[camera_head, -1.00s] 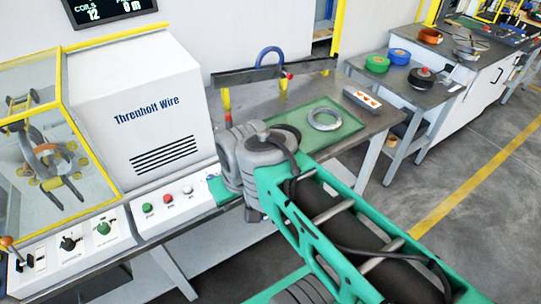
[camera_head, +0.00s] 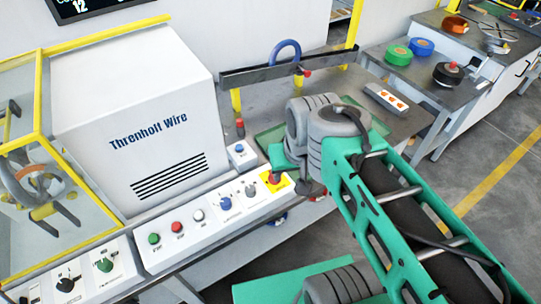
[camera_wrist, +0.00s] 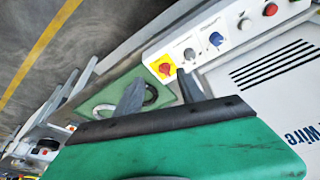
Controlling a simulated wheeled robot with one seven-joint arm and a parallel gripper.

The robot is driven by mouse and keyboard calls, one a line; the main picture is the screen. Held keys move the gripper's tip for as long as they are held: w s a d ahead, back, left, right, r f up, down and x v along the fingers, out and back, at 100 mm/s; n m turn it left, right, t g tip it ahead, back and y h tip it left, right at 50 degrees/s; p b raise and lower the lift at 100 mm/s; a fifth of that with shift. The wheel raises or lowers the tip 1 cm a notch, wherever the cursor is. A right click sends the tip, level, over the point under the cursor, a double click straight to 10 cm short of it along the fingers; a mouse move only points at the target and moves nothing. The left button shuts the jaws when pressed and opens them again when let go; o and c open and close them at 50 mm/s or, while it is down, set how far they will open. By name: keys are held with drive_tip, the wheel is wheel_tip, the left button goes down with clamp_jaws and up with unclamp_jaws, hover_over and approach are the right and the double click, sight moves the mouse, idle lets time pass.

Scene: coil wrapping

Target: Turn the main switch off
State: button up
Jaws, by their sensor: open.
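The main switch, a red rotary knob on a yellow plate, sits at the right end of the white control panel in the head view (camera_head: 274,179). It also shows near the top middle of the wrist view (camera_wrist: 165,68). In the wrist view my gripper (camera_wrist: 160,92) has its two grey fingers apart with nothing gripped between them. The switch lies beyond the fingertips, apart from them. In the head view my wrist is just right of the switch, and the fingers cannot be made out clearly.
Beside the switch on the panel are a grey knob (camera_head: 251,190), a blue knob (camera_head: 225,204) and push buttons. A metal ring (camera_wrist: 151,95) lies on a green mat (camera_wrist: 105,97). The white machine housing (camera_head: 130,115) stands behind the panel.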

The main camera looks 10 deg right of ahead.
drive_tip(key=shift+o, duration=1.4)
drive_tip(key=w+f+m+g+b, duration=0.1)
drive_tip(key=w+f+m+b, duration=0.2)
drive_tip(key=w+f+m, duration=0.1)
drive_tip(key=shift+w+m+g, duration=0.3)
drive_tip(key=shift+w+m, duration=0.4)
drive_tip(key=shift+w, duration=0.35)
drive_tip(key=shift+o, duration=0.8)
drive_tip(key=w+f+m+b, duration=0.1)
drive_tip(key=w+f+m, duration=0.1)
drive_tip(key=w+f+m+g+b, duration=0.1)
drive_tip(key=w+f+m, duration=0.1)
drive_tip(key=w+m, duration=0.1)
drive_tip(key=w+f+m+g+b, duration=0.1)
drive_tip(key=w+f+m, duration=0.1)
drive_tip(key=m, duration=0.1)
drive_tip(key=shift+w+f+b, duration=0.15)
drive_tip(key=shift+f+b, duration=0.1)
drive_tip(key=shift+b, duration=0.05)
wheel_tip(320, 180, down, 7)
drive_tip(key=shift+f+p, duration=0.1)
drive_tip(key=shift+p, duration=0.2)
drive_tip(key=shift+c, duration=0.2)
drive_tip(key=c, duration=1.3)
